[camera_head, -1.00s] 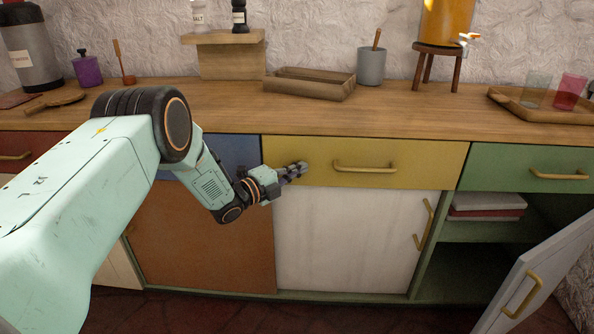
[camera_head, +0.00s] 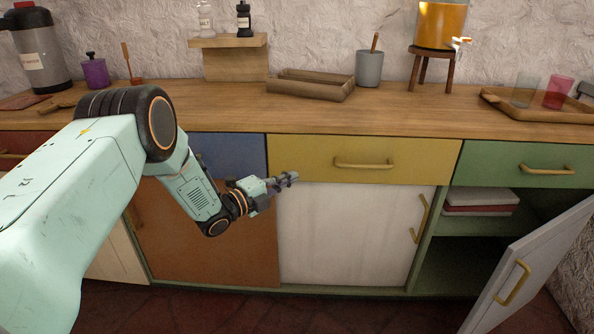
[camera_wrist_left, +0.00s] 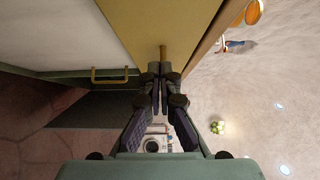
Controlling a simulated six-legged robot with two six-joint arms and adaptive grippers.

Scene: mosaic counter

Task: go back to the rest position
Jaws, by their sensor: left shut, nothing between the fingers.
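My left gripper (camera_head: 292,179) is in front of the cabinet, near the lower left corner of the yellow drawer (camera_head: 400,150) and the top of the white door (camera_head: 340,235). Its fingers are shut and hold nothing. In the left wrist view the same gripper (camera_wrist_left: 160,75) has its fingertips together, with the drawer front and its brass handle (camera_wrist_left: 163,52) beyond them. My right gripper shows in neither view.
The wooden counter (camera_head: 300,115) carries a long tray (camera_head: 310,90), a grey cup (camera_head: 369,70) and a stool with an orange dispenser (camera_head: 441,25). At the lower right a cabinet door (camera_head: 535,265) stands open into the room. The yellow drawer is closed.

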